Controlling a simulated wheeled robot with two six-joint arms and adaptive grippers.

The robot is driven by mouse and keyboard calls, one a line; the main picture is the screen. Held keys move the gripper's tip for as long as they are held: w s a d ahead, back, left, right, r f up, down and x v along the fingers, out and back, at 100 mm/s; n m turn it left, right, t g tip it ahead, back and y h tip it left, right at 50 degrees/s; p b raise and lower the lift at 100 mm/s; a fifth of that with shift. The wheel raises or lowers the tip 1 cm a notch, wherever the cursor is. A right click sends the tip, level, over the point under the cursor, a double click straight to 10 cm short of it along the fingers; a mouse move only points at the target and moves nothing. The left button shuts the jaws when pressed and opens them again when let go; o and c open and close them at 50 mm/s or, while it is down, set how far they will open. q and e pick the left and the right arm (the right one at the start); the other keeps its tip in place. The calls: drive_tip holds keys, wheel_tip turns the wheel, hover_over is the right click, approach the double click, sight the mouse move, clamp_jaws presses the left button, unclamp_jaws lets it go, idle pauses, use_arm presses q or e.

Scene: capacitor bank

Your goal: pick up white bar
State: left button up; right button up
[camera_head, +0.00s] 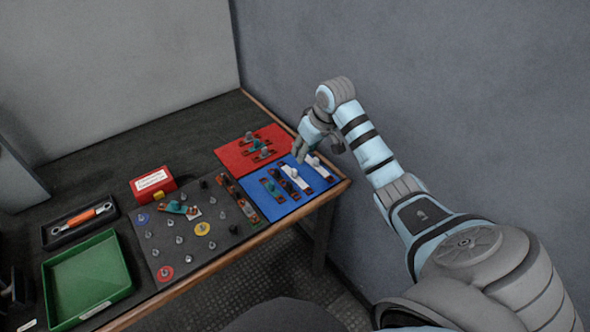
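A white bar (320,167) lies on the blue mat (283,208) at the right end of the table, with a small grey knob on it. A second bar with a white part (296,179) lies beside it to the left, next to a teal one (272,190). My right gripper (318,151) hangs just above the far edge of the blue mat, close to the white bars. Its fingers look apart with nothing between them. The small size hides whether it touches anything. My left gripper is not in view.
A red mat (226,157) with bars lies behind the blue one. A dark board (200,252) with several studs fills the table's middle. A red box (151,184), green tray (88,277) and black tray with an orange-handled tool (82,217) stand left. The wall is close behind.

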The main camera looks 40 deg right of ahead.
sight(295, 170)
drive_tip(key=b+x, duration=0.5)
drive_tip(key=x, duration=0.8)
drive_tip(key=shift+w+d+f, duration=0.1)
drive_tip(key=shift+w+f, duration=0.05)
clamp_jaws()
